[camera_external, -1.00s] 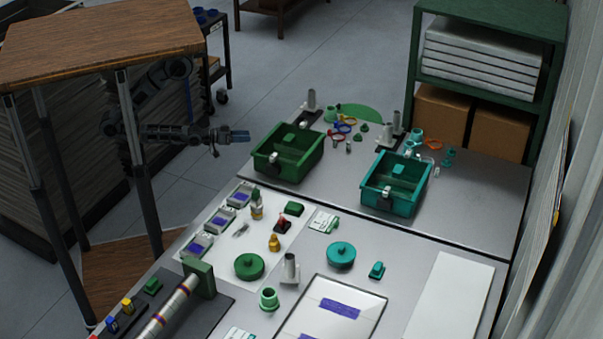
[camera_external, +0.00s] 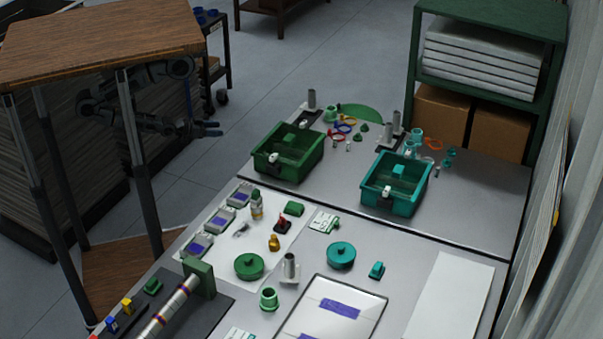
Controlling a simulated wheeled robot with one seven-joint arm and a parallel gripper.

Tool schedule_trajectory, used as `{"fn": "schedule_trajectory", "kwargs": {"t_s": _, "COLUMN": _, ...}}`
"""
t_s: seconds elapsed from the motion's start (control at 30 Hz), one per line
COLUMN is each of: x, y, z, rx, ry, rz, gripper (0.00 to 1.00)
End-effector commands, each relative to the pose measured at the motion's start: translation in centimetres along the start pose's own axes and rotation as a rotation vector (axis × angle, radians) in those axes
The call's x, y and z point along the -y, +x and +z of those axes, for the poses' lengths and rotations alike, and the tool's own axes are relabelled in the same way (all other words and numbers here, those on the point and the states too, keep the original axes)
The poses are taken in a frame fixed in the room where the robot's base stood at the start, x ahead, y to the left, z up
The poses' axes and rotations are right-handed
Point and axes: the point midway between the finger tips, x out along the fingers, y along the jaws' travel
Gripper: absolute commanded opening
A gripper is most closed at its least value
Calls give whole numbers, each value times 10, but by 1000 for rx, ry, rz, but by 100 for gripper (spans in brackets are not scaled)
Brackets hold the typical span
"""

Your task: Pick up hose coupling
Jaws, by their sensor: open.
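My gripper (camera_external: 212,129) is at the left, over the floor beyond the table's left edge, small and dark. It is open and empty, and touches nothing. Which object is the hose coupling I cannot tell for certain. A green flanged, hollow fitting (camera_external: 268,299) stands upright on the near part of the grey table, far from my gripper. Similar fittings stand at the back: a green one (camera_external: 331,114) and a teal one (camera_external: 416,136). A small brass-coloured fitting (camera_external: 274,243) stands on the white mat.
A green bin (camera_external: 264,168) and a teal bin (camera_external: 369,198) stand mid-table. Round green (camera_external: 249,266) and teal (camera_external: 341,255) lids lie in front. A wooden-topped stand (camera_external: 95,45) rises close to my arm. A white tray (camera_external: 378,310) lies near front. Floor shows between stand and table.

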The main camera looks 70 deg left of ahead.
Motion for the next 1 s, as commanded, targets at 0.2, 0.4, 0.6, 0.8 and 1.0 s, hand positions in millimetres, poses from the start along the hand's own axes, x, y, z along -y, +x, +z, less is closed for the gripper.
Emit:
{"fn": "schedule_trajectory", "kwargs": {"t_s": 0.2, "x": 0, "y": 0, "z": 0, "rx": 0, "ry": -1, "rz": 0, "gripper": 55}}
{"fn": "schedule_trajectory", "kwargs": {"t_s": 0.4, "x": -5, "y": 7, "z": 1, "rx": -9, "ry": -6, "rz": 29, "gripper": 55}}
{"fn": "schedule_trajectory", "kwargs": {"t_s": 0.6, "x": -46, "y": 48, "z": 7, "rx": -35, "ry": -43, "rz": 212, "gripper": 55}}
{"fn": "schedule_trajectory", "kwargs": {"t_s": 0.8, "x": -123, "y": 91, "z": 11, "rx": -43, "ry": -98, "rz": 460, "gripper": 55}}
{"fn": "schedule_trajectory", "kwargs": {"t_s": 1.0, "x": -224, "y": 110, "z": 6, "rx": -26, "ry": -145, "rz": 704, "gripper": 55}}
